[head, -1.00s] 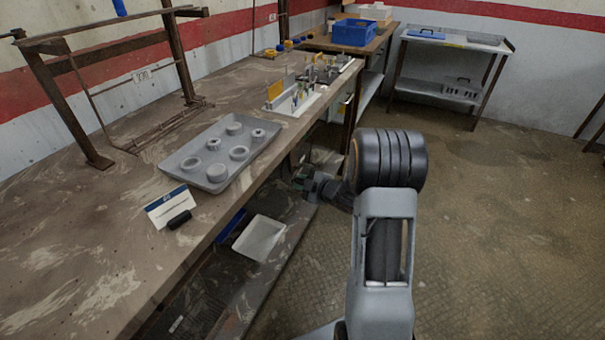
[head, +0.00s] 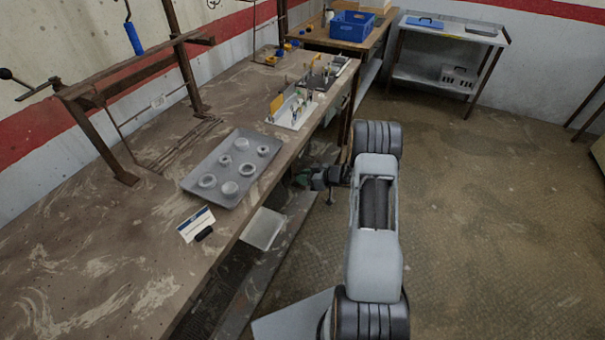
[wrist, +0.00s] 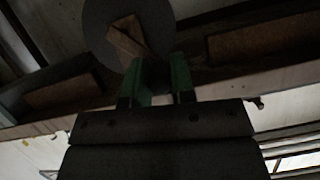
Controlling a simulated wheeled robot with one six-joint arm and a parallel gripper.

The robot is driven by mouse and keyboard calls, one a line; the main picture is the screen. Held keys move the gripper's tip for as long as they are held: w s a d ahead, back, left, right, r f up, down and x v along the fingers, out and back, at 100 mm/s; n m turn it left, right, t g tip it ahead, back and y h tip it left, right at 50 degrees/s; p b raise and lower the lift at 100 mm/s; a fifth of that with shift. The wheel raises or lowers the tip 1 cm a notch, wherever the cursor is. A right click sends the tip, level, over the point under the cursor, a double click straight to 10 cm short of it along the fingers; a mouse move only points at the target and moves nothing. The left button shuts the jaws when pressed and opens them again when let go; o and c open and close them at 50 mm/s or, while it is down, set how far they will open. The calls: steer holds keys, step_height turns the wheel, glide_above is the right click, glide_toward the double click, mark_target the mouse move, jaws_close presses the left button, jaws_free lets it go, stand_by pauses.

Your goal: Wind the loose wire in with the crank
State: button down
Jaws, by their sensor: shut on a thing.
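My gripper (head: 308,178) is low beside the bench's front edge in the head view, small and dark there. In the wrist view its two green fingers (wrist: 161,78) stand at a grey disc with a short brown bar across it, which appears to be the crank (wrist: 126,40). The fingers are shut on the crank's grip, though the gripped part is mostly hidden by the fingers and shadow. No loose wire can be made out in either view.
The workbench (head: 120,235) runs along the left with a grey tray (head: 235,185) of round parts. A rusty rack (head: 110,150) stands on it. A white bin (head: 262,230) sits below its front edge. The floor (head: 470,240) to the right is clear.

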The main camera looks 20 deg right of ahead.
steer(key=shift+w+d+r+m+g+y+p, duration=0.15)
steer(key=shift+w+d+m+g+y, duration=0.25)
steer(key=shift+m, duration=0.45)
steer(key=shift+w+d+r+m+g+y+p, duration=0.1)
steer(key=shift+w+d+r+m+g+y, duration=0.1)
steer(key=shift+w+d+m+y, duration=0.35)
steer(key=shift+w+d+r+m+g+y+p, duration=0.15)
steer(key=shift+d+m+g+y, duration=0.3)
steer(key=shift+m, duration=0.65)
steer(key=shift+a, duration=0.1)
steer(key=c, duration=1)
jaws_free()
steer(key=shift+o, duration=0.2)
steer(key=shift+r, duration=0.1)
steer(key=b+v, duration=0.2)
steer(key=v, duration=1.1)
steer(key=shift+s+d+f, duration=0.2)
steer(key=shift+s+d, duration=0.05)
steer(key=shift+d, duration=0.15)
